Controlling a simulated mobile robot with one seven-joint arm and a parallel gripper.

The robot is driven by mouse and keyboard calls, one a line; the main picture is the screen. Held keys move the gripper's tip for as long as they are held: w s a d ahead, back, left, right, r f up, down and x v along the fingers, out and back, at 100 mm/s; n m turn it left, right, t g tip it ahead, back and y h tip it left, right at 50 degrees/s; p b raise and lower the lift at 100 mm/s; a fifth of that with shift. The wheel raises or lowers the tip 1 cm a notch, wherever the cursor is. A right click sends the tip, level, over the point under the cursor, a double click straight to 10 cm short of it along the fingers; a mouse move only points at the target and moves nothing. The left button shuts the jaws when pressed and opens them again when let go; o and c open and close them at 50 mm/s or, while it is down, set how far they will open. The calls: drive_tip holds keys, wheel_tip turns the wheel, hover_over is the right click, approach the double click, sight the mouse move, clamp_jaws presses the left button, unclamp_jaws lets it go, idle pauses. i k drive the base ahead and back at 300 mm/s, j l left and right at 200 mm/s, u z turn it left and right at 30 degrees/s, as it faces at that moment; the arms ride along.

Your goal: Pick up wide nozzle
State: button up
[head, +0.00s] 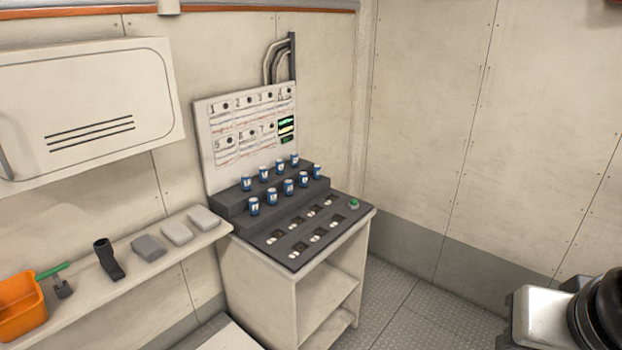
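A dark grey angled piece (107,258) rests on the wall shelf at left, with a round open top and a flatter foot towards the lower right. It looks like a nozzle, but I cannot tell for sure that it is the wide one. It stands apart from the things on either side. My gripper's fingers do not show in the head view.
The shelf (190,246) also holds an orange bucket (22,308), a green-handled brush (58,282) and several grey blocks (148,247). A cabinet (82,108) hangs above. A console (290,258) with blue cans stands right. A black-and-grey object (545,318) fills the lower right corner.

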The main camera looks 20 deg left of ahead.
sight(103, 248)
drive_tip(key=u, duration=2.3)
drive_tip(key=i+l, duration=0.1)
drive_tip(key=i, duration=0.45)
drive_tip(key=i+l, duration=0.1)
drive_tip(key=i, duration=0.4)
drive_tip(key=j+u, duration=0.05)
